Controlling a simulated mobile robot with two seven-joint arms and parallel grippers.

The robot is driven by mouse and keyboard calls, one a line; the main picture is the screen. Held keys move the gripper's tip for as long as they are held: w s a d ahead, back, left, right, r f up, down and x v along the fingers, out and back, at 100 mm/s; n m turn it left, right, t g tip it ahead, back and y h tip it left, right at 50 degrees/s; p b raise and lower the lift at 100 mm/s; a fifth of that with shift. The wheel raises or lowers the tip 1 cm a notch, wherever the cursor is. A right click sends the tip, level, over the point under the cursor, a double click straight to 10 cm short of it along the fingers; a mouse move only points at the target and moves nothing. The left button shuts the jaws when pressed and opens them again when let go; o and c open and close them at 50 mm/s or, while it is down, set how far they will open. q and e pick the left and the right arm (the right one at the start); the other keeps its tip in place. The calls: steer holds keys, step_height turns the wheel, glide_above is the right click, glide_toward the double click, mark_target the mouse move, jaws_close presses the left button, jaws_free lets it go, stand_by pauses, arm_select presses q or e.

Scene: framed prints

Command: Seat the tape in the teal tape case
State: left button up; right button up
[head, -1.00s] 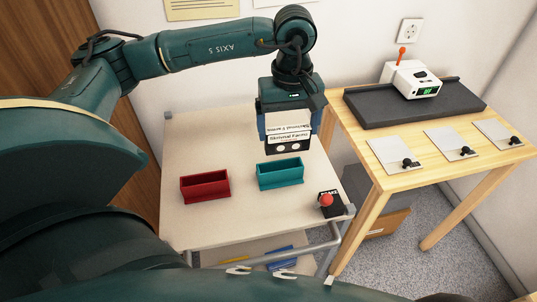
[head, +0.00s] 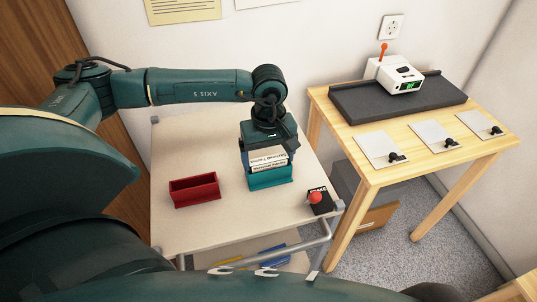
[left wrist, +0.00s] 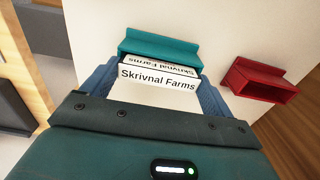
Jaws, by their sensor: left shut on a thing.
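The tape (head: 268,162) is white with a "Skrivnal Farms" label; it also shows in the left wrist view (left wrist: 158,78). My left gripper (head: 266,152) is shut on it from above, with blue fingers on either side. The teal tape case (head: 270,180) stands on the pale cart top, directly below the tape in the head view. In the left wrist view the case (left wrist: 160,43) shows just beyond the tape's end. The tape's lower edge overlaps the case opening, and I cannot tell how deep it sits. My right gripper is not in view.
A red case (head: 195,190) stands on the cart (head: 225,222) left of the teal one. A black box with a red knob (head: 316,199) is at the cart's right front corner. A wooden table (head: 400,175) with a white device (head: 402,76) stands to the right.

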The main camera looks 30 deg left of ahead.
mark_target(269, 159)
arm_select(q)
steer(key=shift+f, duration=0.25)
steer(key=o, duration=0.8)
steer(key=shift+r, duration=0.1)
steer(key=shift+r, duration=0.2)
step_height(269, 159, up, 12)
steer(key=shift+f, duration=0.1)
